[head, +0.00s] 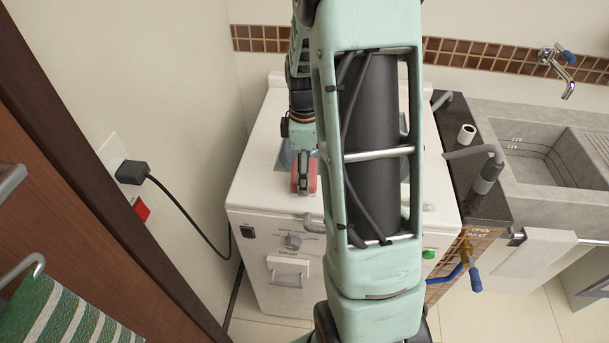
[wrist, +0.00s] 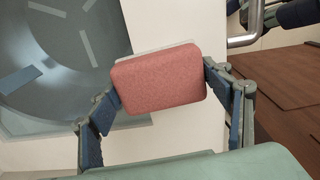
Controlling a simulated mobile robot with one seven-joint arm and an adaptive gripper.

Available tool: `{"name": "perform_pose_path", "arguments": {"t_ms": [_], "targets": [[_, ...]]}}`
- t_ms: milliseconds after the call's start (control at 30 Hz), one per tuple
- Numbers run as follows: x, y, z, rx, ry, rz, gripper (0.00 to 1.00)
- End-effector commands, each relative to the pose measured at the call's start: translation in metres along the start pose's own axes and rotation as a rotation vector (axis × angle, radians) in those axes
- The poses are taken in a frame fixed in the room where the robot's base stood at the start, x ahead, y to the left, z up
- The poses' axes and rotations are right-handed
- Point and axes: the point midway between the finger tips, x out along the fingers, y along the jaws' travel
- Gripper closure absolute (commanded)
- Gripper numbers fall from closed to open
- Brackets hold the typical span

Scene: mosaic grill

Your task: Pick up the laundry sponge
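The laundry sponge is a pink-red rounded block (wrist: 160,78). It also shows in the head view (head: 312,176), at the front left part of the white washing machine's top. My gripper (wrist: 162,90) has its two fingers spread wide, one on each side of the sponge. The fingertips meet the sponge's left and right edges in the picture, with no clear gap. I cannot tell whether they press on it. In the head view my gripper (head: 304,172) is right over the sponge and hides part of it. The sponge's underside is hidden.
The white washing machine (head: 262,190) has a round blue-grey opening (wrist: 50,60) beside the sponge. A sink (head: 545,160) and tap are at the right. A black cord (head: 190,212) runs along the left wall.

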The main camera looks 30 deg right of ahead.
Motion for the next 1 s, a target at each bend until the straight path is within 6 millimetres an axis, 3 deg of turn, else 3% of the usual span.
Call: {"name": "perform_pose_path", "arguments": {"t_ms": [367,567,733,967,1000], "targets": [[-0.002,0.0,0.0,0.0,0.0,0.0,0.45],[-0.016,0.0,0.0,0.0,0.0,0.001,0.45],[-0.042,-0.003,0.001,0.001,0.0,0.002,0.45],[-0.102,-0.047,0.02,0.002,0.001,0.004,0.45],[-0.102,-0.056,0.024,0.002,0.001,0.002,0.45]]}}
